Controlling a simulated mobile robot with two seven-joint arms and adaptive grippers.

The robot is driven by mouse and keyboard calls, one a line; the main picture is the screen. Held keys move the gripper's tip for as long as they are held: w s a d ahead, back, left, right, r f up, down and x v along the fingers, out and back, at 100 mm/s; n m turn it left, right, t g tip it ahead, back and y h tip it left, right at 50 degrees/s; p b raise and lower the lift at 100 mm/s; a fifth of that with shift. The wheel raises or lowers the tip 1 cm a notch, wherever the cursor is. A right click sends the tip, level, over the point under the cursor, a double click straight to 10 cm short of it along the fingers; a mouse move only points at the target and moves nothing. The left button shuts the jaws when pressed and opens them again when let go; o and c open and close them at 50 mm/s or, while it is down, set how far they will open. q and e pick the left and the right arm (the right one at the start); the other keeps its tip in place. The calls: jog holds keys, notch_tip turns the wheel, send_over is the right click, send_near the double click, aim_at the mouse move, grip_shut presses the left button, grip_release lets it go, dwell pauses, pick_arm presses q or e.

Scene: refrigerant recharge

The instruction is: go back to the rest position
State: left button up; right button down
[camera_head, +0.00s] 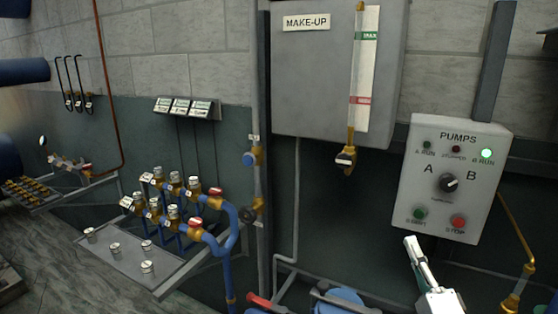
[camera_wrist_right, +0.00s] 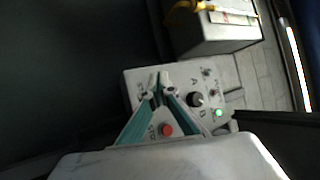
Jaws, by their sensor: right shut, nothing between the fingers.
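My right gripper (camera_head: 415,250) is just below the grey pumps control box (camera_head: 412,165) in the head view, with its fingers together and empty. In the right wrist view the gripper (camera_wrist_right: 158,82) shows in front of the same box (camera_wrist_right: 133,84), near the red stop button (camera_wrist_right: 166,130). I cannot tell whether it touches the box. The box carries an A/B selector knob (camera_head: 448,183), a green start button (camera_head: 420,213) and a red stop button (camera_head: 457,222). The B run lamp (camera_head: 487,155) is lit green. My left gripper is not in view.
A grey make-up tank (camera_head: 300,95) with a sight gauge hangs on the wall. Blue pipes with valves (camera_head: 225,215) and a metal shelf (camera_head: 115,255) holding several small parts stand at left. A red-handled valve (camera_head: 265,302) and a brass fitting (camera_head: 512,300) are low near the gripper.

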jog(key=s+a+f+n+g, duration=0.2)
jog(key=f+n, duration=0.1)
jog(key=f, duration=0.3)
jog(key=s+a+f+n+g, duration=0.2)
jog(key=f+n, duration=0.1)
jog(key=f, duration=0.4)
jog(key=s+a+f+n+g, duration=0.2)
jog(key=f, duration=0.5)
jog(key=shift+s+a+n, duration=0.25)
jog(key=shift+a+n, duration=0.15)
jog(key=s+a+f+n+g, duration=0.3)
jog(key=s+a+f+n, duration=0.1)
jog(key=s+f, duration=0.4)
jog(key=s+a+f+n+g+y, duration=0.1)
jog(key=s+a+f+n+g, duration=0.2)
jog(key=s+f+n, duration=0.3)
notch_tip(320, 180, down, 3)
jog(key=shift+s+a+r+g, duration=0.1)
jog(key=shift+s+a+g, duration=0.4)
jog(key=shift+s, duration=0.6)
